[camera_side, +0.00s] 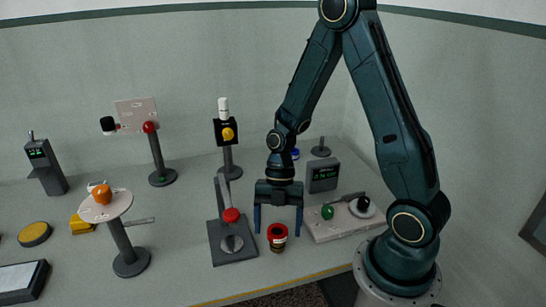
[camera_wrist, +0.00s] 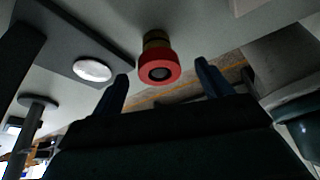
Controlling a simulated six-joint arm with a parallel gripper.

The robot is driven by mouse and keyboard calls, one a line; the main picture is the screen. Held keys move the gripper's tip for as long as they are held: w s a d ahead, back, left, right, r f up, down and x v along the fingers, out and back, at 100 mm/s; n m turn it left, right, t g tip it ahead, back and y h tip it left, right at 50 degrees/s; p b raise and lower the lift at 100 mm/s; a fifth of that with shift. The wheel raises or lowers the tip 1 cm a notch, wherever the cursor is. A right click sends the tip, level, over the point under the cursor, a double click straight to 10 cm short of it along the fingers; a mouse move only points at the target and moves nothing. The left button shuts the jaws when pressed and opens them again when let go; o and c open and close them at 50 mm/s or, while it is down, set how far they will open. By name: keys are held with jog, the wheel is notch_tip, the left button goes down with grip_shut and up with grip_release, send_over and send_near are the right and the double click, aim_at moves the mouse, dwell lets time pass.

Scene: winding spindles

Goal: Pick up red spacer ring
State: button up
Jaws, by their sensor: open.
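The red spacer ring (camera_side: 276,231) sits at the top of a short stack on the table, with darker and yellowish parts below it. In the wrist view the red ring (camera_wrist: 160,62) shows a dark centre and lies between and beyond the two blue fingertips. My gripper (camera_side: 278,222) points down over the stack, its fingers apart on either side of the ring in the side view. The fingers (camera_wrist: 162,76) are open with nothing held. Whether they touch the ring cannot be told.
A grey plate with a red-knobbed lever (camera_side: 231,215) stands close left of my gripper. A pale board with green and black knobs (camera_side: 338,228) is close right. A dark display box (camera_side: 322,176) stands behind. A round-topped stand (camera_side: 106,206) is farther left. The table's front edge is near.

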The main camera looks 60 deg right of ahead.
jog(key=shift+f, duration=0.15)
jog(key=shift+c, duration=0.5)
jog(key=c, duration=1)
jog(key=shift+o, duration=0.2)
notch_tip(320, 180, up, 20)
dwell(0.6)
